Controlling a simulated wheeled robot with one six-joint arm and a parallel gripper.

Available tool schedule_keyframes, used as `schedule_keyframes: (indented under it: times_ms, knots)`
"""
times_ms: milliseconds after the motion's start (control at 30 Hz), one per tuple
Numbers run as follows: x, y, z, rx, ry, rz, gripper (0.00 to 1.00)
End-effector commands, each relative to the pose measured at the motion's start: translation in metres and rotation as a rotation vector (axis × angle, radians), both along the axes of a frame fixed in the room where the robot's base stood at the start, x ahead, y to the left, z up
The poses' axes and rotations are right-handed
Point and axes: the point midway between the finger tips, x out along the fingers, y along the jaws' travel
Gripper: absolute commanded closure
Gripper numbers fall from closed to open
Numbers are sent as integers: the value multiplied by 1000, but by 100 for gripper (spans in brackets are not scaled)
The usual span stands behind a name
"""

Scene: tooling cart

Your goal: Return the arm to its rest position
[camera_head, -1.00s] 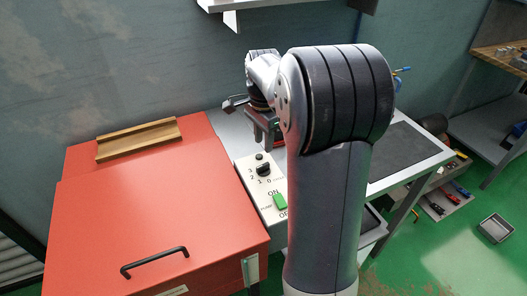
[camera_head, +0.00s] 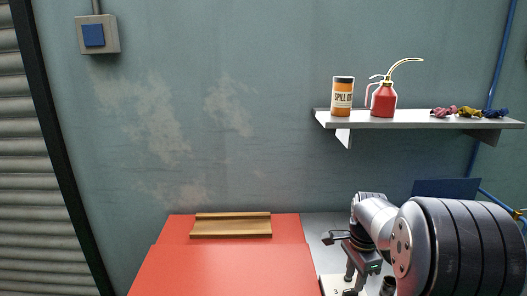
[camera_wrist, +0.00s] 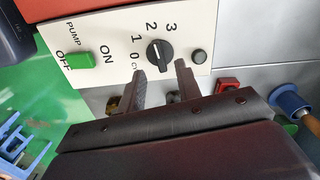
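My arm shows at the lower right of the head view, bent over, with my gripper (camera_head: 352,278) hanging down beside the red cart lid (camera_head: 225,262). In the wrist view the two fingers of my gripper (camera_wrist: 160,68) stand apart with nothing between them. They are over the lower edge of a pale control panel (camera_wrist: 118,45), close to a black rotary knob (camera_wrist: 159,54) marked 0 to 3. I cannot tell whether they touch it.
A wooden tray (camera_head: 232,234) lies at the back of the red lid. A wall shelf (camera_head: 420,122) holds a spill can (camera_head: 342,98), a red oiler (camera_head: 384,101) and rags.

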Motion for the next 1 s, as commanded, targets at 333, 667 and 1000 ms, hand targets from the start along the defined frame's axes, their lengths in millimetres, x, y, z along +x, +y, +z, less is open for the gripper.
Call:
schedule_keyframes:
  times_ms: [333,667,1000]
  knots:
    - [0,0,-45,0,-1,10,67]
    - [0,0,-44,0,-1,43,67]
    - [1,0,-37,0,-3,-1,67]
